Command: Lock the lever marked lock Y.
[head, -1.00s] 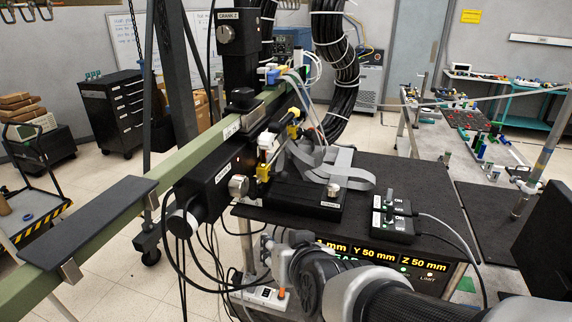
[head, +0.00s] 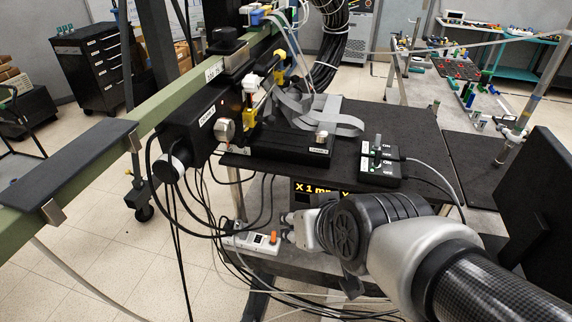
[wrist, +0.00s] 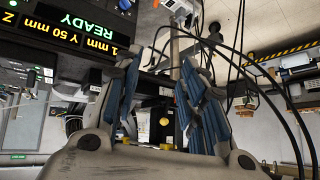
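No lever that I can clearly read as lock Y shows in either view; the small labels are too blurred. The positioning stage is a black block (head: 196,122) on a green beam, with a silver knob (head: 224,130) and yellow fittings (head: 251,114) at its right. A low black unit (head: 290,145) on the table carries a small metal post (head: 321,137). My gripper is in front of the table, partly hidden by my arm in the head view. In the wrist view my gripper (wrist: 160,70) is open, with nothing between its blue-padded fingers.
A display (head: 318,190) on the table front reads X 1 mm; it shows upside down in the wrist view (wrist: 75,35) with READY. A switch box (head: 380,172) sits on the table. Black cables (head: 205,215) hang under the stage, near a power strip (head: 252,240).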

